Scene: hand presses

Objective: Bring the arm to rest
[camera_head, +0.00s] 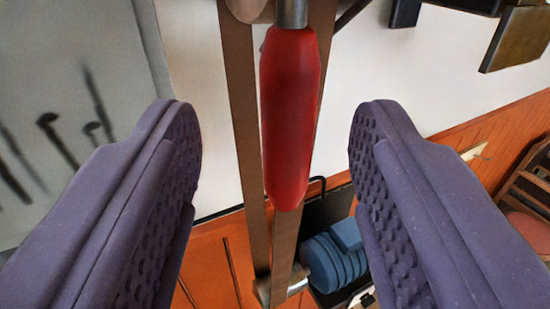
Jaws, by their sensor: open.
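My gripper (276,150) shows as two purple fingers with studded inner pads, one at each side of the view. It is open wide and nothing is between its pads in contact with them. A red handle (290,115) on a metal rod hangs in the gap between the fingers, apart from both. How far it lies ahead of the fingertips is hard to tell.
Brown metal bars (238,120) stand behind the red handle. A dark box (325,212) with a blue ribbed object (335,258) is low at the right. Dark metal blocks (517,38) are at the upper right. A grey panel (70,110) is at the left.

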